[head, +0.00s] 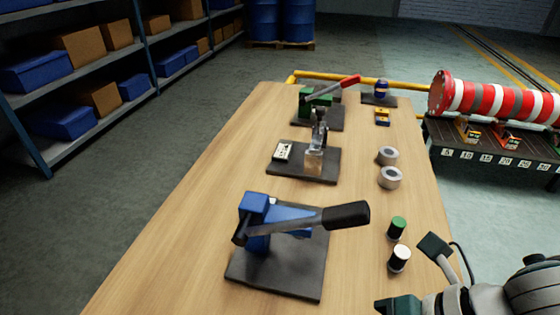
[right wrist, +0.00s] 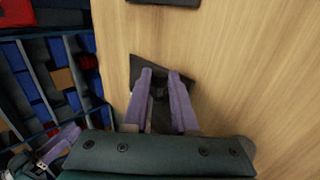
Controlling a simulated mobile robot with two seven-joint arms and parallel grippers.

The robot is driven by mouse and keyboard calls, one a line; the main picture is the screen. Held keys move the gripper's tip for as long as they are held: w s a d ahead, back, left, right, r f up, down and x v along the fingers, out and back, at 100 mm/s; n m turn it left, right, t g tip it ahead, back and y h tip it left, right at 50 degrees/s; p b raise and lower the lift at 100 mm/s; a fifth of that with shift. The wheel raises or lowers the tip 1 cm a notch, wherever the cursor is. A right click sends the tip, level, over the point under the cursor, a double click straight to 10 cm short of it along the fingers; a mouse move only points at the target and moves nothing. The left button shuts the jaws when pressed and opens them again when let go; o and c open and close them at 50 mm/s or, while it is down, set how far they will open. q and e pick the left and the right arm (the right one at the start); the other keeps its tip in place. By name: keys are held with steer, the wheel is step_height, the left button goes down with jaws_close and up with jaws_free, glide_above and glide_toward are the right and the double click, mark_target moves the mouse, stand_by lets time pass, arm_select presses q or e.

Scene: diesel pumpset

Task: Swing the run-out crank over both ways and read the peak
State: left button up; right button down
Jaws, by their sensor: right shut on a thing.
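In the right wrist view my right gripper (right wrist: 160,75) has its two purple fingers on either side of a small dark part (right wrist: 158,96), over a dark base plate (right wrist: 148,62) on the wooden table. It is shut on that part. The fingers and palm hide most of it, so I cannot tell its full shape or make out a peak reading. In the head view my right arm (head: 500,298) enters at the bottom right, and its fingers are out of frame.
On the table (head: 205,225) stand a blue lever device (head: 262,212) with a black handle, a clamp fixture (head: 318,130) and a green device (head: 316,103) with a red-handled lever. Grey rings (head: 390,177) and small cylinders (head: 399,258) line the right edge. Shelves (head: 150,75) stand left.

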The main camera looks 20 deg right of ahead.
steer(key=shift+s+d+f+t+y+b, duration=0.15)
steer(key=shift+f+t+y+b, duration=0.2)
steer(key=shift+b, duration=0.25)
steer(key=shift+s+d+f+t+y+b, duration=0.15)
steer(key=shift+f+y+b, duration=0.1)
steer(key=shift+f+b, duration=0.25)
arm_select(q)
steer(key=shift+f+b, duration=0.6)
steer(key=shift+f, duration=1.6)
arm_select(e)
steer(key=shift+w+y, duration=0.1)
steer(key=shift+y, duration=0.3)
arm_select(q)
steer(key=shift+d, duration=0.15)
arm_select(e)
steer(key=c, duration=0.7)
jaws_free()
steer(key=shift+r, duration=0.1)
arm_select(q)
steer(key=shift+r+p, duration=0.95)
steer(key=shift+r, duration=0.05)
arm_select(e)
steer(key=shift+v, duration=4.9)
